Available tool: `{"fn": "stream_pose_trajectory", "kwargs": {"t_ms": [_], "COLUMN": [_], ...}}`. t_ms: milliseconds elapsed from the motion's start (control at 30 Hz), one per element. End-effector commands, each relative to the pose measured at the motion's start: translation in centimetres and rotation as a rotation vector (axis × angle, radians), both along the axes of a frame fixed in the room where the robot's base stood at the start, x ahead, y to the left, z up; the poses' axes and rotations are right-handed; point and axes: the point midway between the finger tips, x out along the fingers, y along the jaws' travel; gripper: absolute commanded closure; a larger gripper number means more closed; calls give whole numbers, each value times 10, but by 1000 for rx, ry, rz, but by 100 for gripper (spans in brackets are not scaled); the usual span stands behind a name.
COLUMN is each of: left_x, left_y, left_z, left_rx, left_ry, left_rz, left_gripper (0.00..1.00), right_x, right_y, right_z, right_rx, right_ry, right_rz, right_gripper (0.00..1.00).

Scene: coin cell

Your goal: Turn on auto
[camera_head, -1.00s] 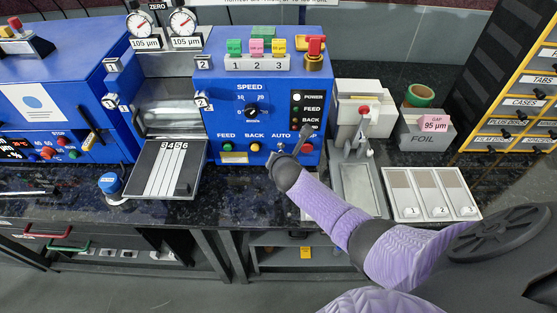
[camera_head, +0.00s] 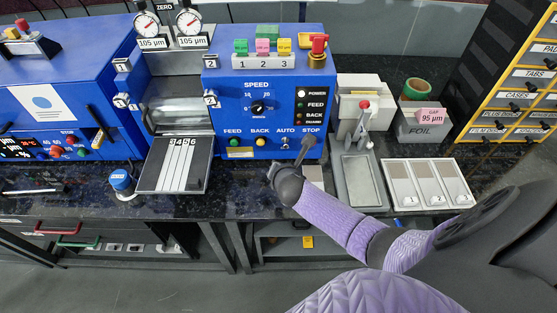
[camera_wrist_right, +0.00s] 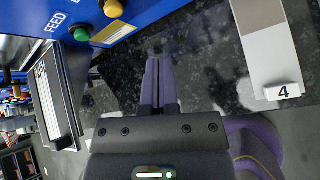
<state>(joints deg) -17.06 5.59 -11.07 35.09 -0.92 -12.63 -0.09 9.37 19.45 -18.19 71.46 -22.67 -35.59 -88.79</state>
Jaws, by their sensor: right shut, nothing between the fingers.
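The blue machine's control panel (camera_head: 222,112) is in the head view, with labels FEED, BACK, AUTO and STOP along its lower edge. The small AUTO control (camera_head: 285,142) sits under its label; its position is too small to tell. My right gripper (camera_head: 305,147) is in front of the panel's lower right, overlapping the STOP control area. In the right wrist view its fingers (camera_wrist_right: 158,70) are shut and empty, pointing over the dark counter. The green FEED button (camera_wrist_right: 82,33) and yellow BACK button (camera_wrist_right: 112,8) are ahead-left there; AUTO is outside that view. My left gripper is not in view.
The POWER lamp (camera_head: 301,92) looks white. Right of the machine stand a lever press (camera_head: 362,125), a grey foil box (camera_head: 424,128) and a sample tray (camera_head: 432,202). A slotted plate (camera_head: 150,177) projects at the left. The dark counter's front edge is close below.

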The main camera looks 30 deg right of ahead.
Motion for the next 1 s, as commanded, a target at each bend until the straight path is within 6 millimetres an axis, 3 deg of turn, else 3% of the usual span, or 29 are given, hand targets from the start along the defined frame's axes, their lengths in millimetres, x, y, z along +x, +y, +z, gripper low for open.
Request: {"fn": "stream_pose_trajectory", "kwargs": {"t_ms": [33, 233, 800, 867, 967, 1000], "left_x": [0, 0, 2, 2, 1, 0], "left_y": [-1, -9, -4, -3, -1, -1], "left_z": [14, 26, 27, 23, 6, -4], "left_rx": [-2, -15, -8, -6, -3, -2], "left_ry": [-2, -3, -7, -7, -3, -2], "left_rz": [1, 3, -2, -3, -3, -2], "left_gripper": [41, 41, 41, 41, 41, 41], "right_x": [-8, -29, -34, -39, -71, -93], "right_y": [3, 11, 13, 13, 16, 19], "right_z": [14, 30, 30, 18, -41, -76], "right_rx": [-1, 1, 2, 36, 217, 330], "right_ry": [1, 2, 4, 14, 70, 103], "right_rz": [1, 0, -2, -24, -165, -267], "right_gripper": [100, 100, 100, 100, 100, 100]}}
